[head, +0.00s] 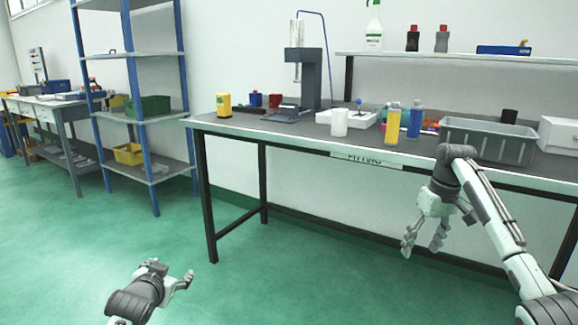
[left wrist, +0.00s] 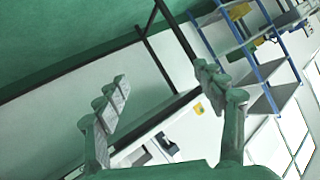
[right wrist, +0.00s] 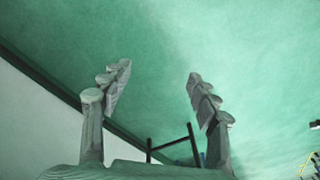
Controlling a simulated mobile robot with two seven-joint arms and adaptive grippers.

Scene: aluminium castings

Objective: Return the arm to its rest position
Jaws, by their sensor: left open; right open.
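My left gripper (head: 171,275) is low at the bottom left of the head view, over the green floor. It is open and empty, and its spread fingers also show in the left wrist view (left wrist: 165,88). My right gripper (head: 423,248) hangs downward at the right of the head view, in front of the bench and below its top edge. It is open and empty, and the right wrist view shows its fingers apart (right wrist: 157,85) with green floor behind them. Neither gripper touches anything that I can see.
A blue-framed shelving unit (head: 135,55) stands at the left. The green floor (head: 70,250) is clear in front.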

